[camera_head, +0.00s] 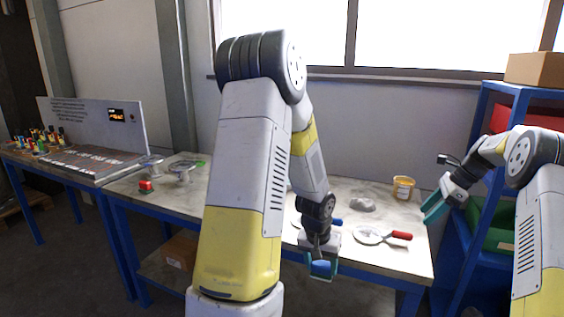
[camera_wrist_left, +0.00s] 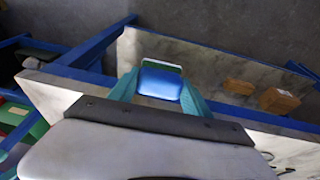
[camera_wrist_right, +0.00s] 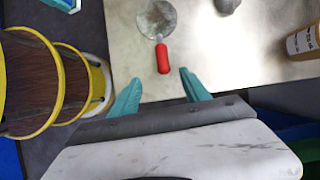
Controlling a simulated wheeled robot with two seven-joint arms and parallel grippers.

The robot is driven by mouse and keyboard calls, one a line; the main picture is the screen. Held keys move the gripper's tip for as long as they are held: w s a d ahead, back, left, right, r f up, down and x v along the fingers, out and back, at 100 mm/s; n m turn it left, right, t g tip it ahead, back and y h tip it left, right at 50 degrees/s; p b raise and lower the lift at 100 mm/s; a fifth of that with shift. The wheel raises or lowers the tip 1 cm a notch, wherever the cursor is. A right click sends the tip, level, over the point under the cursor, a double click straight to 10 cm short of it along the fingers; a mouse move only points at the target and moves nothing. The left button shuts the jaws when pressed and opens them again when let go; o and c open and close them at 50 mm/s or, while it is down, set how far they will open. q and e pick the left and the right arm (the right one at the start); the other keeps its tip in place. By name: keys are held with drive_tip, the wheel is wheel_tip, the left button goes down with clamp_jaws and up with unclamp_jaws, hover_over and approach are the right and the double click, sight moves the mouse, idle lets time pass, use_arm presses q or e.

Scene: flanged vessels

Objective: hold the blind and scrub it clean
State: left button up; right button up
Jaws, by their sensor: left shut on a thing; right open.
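A flat round plate with a red handle (camera_head: 371,235), which looks like the blind, lies on the workbench near its front right edge. In the right wrist view its face (camera_wrist_right: 157,19) is grey and speckled. My left gripper (camera_head: 321,262) is shut on a blue block with a green and white layer (camera_wrist_left: 160,83), which looks like a scrubbing sponge. It holds the block at the bench's front edge, left of the plate. My right gripper (camera_head: 433,206) is open and empty off the bench's right end; the red handle shows beyond its fingertips (camera_wrist_right: 160,88).
A blue handle (camera_head: 335,221) shows behind my left arm; the rest of its tool is mostly hidden. A grey lump (camera_head: 362,204) and a yellow jar (camera_head: 403,188) stand behind the plate. A blue shelf (camera_head: 478,135) with bins is at right. A control panel (camera_head: 95,125) stands far left.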

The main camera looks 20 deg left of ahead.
sight(407, 236)
drive_tip(key=shift+m, duration=0.4)
drive_tip(key=x, duration=0.8)
drive_tip(key=d+x, duration=0.1)
drive_tip(key=x, duration=0.3)
drive_tip(key=shift+w+a+f, duration=0.15)
drive_tip(key=shift+w+f, duration=0.2)
clamp_jaws()
idle(0.3)
